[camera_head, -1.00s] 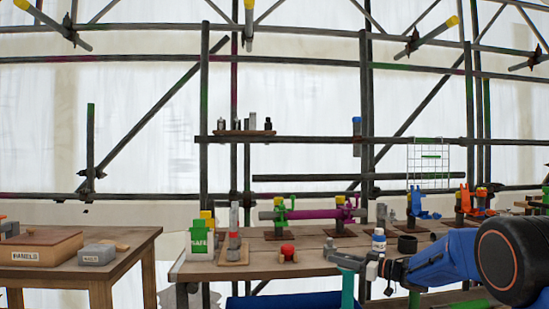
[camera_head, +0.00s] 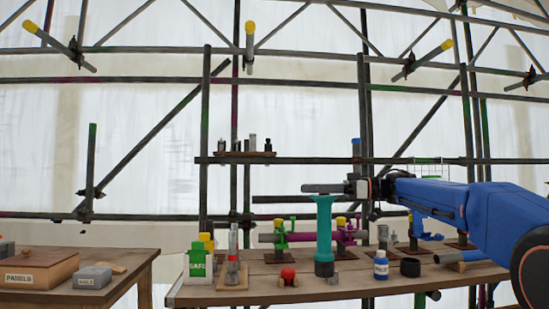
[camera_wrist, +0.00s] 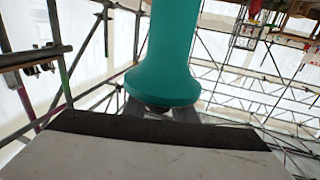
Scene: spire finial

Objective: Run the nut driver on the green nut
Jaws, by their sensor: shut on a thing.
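The teal nut driver (camera_head: 323,238) hangs upright from my gripper (camera_head: 322,189), its flared end at the fingers and its shaft pointing down in front of the bench. It also shows in the wrist view (camera_wrist: 172,50), where its flared end sits against the fingers. My gripper is shut on it. A green clamp (camera_head: 279,233) sits on the horizontal tube behind, to the left of the driver. The green nut is too small to single out there. The driver hides part of the tube.
A purple clamp (camera_head: 341,232) is on the same tube, just right of the driver. A shelf rail (camera_head: 300,160) crosses behind.

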